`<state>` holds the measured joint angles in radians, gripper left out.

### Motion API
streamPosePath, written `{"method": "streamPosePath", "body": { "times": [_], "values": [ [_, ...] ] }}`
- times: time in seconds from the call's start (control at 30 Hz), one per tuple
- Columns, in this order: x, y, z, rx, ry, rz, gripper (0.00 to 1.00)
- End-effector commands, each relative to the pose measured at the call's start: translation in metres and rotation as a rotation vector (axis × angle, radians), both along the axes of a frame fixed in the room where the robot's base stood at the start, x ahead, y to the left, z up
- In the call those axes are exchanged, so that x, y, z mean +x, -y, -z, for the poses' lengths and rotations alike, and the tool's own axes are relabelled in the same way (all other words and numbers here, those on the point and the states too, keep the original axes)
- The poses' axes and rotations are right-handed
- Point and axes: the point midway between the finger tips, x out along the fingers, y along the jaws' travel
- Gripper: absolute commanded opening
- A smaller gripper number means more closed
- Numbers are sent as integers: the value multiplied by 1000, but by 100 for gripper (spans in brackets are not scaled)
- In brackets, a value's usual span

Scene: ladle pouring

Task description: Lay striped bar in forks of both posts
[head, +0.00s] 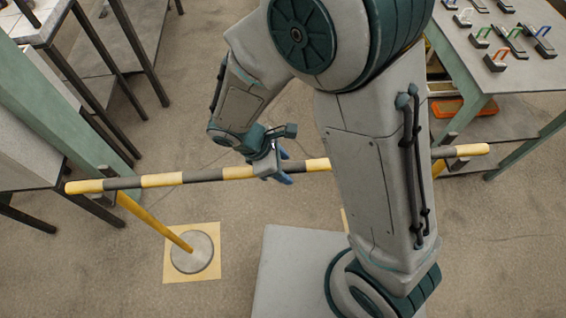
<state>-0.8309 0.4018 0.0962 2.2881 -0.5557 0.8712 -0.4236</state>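The yellow and dark grey striped bar (161,180) lies nearly level across the view, its right end slightly higher in the picture. My gripper (284,167) is at the bar's middle, with blue fingers showing on either side of it; whether they press on it is unclear. The left yellow post (152,222) leans in the picture from a round grey base (192,252); its dark fork (104,200) is at the bar's left part. The right post's dark fork (447,140) is at the bar's right part. Both crossings overlap the forks, but I cannot tell whether the bar rests in them. My arm hides the right post's base.
A table (470,62) with several small coloured-handled items stands at upper right, with an orange item (460,107) on a shelf below. Dark-legged benches (25,150) stand at left, near the bar's left end. A yellow square (212,275) lies under the left base. Floor between is clear.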

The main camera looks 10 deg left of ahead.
Motion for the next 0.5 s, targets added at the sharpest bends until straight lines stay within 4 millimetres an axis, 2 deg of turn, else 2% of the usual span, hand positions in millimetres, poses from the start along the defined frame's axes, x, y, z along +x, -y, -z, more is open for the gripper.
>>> {"method": "streamPosePath", "body": {
  "times": [0.13,0.23,0.5],
  "values": [
    [0,-3,-5,1,1,0,52],
    [-1,-9,-17,4,3,-1,52],
    [-8,-37,-70,4,4,-2,52]
  ]
}}
